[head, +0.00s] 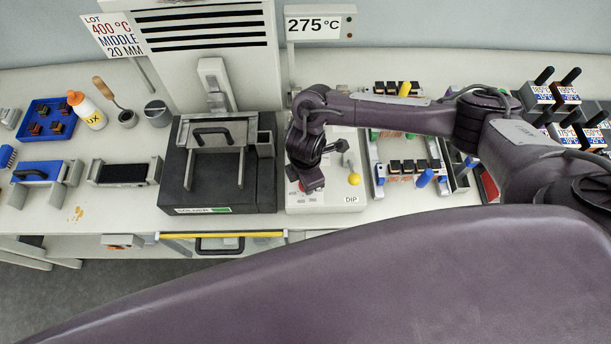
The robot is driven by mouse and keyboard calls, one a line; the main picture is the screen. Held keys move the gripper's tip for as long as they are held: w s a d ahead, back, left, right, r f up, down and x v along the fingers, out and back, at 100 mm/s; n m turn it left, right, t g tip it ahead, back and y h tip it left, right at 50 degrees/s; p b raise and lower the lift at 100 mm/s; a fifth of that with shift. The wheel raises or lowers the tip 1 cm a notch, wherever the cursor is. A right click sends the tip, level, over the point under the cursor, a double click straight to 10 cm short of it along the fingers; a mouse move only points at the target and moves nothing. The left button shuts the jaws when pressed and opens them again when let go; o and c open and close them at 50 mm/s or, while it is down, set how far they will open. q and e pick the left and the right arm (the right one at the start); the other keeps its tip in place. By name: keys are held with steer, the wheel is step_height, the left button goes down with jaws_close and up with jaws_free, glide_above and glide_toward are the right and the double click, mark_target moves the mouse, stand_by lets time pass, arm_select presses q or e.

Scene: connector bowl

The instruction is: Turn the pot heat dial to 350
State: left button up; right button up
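A display sign (318,27) above the bench reads 275 °C. The black solder pot (258,190) stands left of a pale control panel (325,203) with a DIP label, a yellow knob and small markings. My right gripper (312,182) points down over the left part of this panel. Dark and red parts show at its tip. The heat dial cannot be made out; my gripper and wrist cover that part of the panel. Whether the fingers are open or shut, or touch anything, cannot be told. My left gripper is not in view.
A lot card (113,36) reads 400 °C, middle, 20 mm. Racks with connectors (408,168) stand right of the panel. A blue tray (47,120), a flux bottle (88,112) and a grey cup (158,113) stand at left. Black-handled blocks (549,95) stand at far right.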

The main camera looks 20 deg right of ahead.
stand_by(0.3)
steer(key=o, duration=1)
steer(key=shift+c, duration=0.2)
step_height(320, 180, up, 8)
steer(key=shift+f+p, duration=0.1)
steer(key=shift+p, duration=0.2)
steer(key=shift+s, duration=0.1)
